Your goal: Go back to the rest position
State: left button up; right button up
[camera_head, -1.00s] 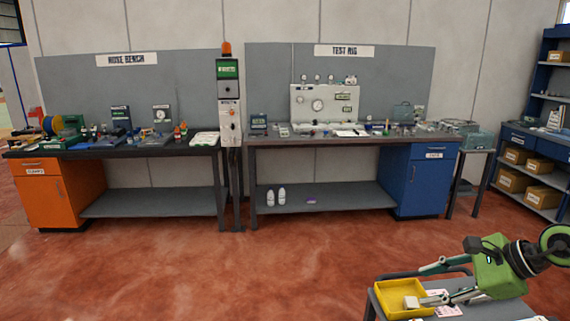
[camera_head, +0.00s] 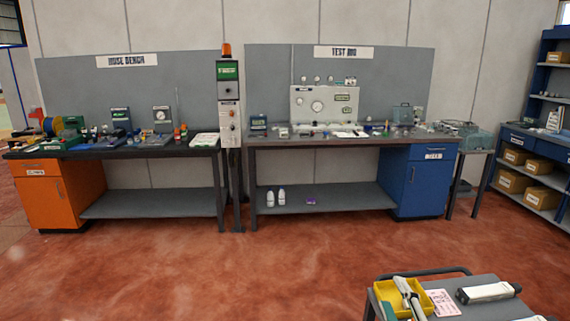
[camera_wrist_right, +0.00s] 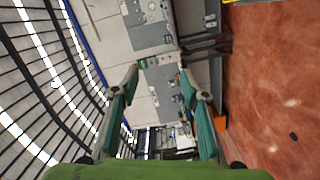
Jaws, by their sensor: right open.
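My right gripper (camera_wrist_right: 158,78) is open in the right wrist view, with its two teal fingers apart and nothing held between them. It points toward the benches and wall. In the head view, pale slim parts that look like its fingers (camera_head: 410,298) show at the bottom edge, overlapping the yellow tray (camera_head: 383,290). I cannot tell how far above the tray they are. The rest of my right arm is out of the head view. My left gripper is not in view.
The grey cart (camera_head: 462,287) at bottom right holds the tray, a pink-and-white card (camera_head: 443,302) and a white-and-black cylinder (camera_head: 488,292). Two cluttered benches, with an orange cabinet (camera_head: 60,197) and a blue cabinet (camera_head: 420,183), stand along the wall. The red floor between is clear.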

jog(key=s+d+f+m+g+h, duration=0.2)
jog(key=s+f+m+g, duration=0.55)
jog(key=s+f, duration=0.6)
jog(key=s+a+f+m+g+y, duration=0.1)
jog(key=s+a+f+m+g, duration=0.15)
jog(key=s+f, duration=0.4)
jog(key=s+a+f+m+g+y, duration=0.1)
jog(key=s+a+f+m+g, duration=0.2)
jog(key=s, duration=0.6)
notch_tip(320, 180, down, 32)
jog(key=s+g+b, duration=0.2)
jog(key=b, duration=0.3)
jog(key=s+d+f+b, duration=0.2)
jog(key=s+f, duration=0.6)
jog(key=f, duration=0.2)
jog(key=s+d+f+g+b, duration=0.1)
jog(key=s+f+b, duration=0.2)
jog(key=s+f, duration=0.6)
jog(key=shift+d+f+n+g, duration=0.3)
jog(key=shift+d+f+n, duration=0.1)
jog(key=shift+f, duration=0.45)
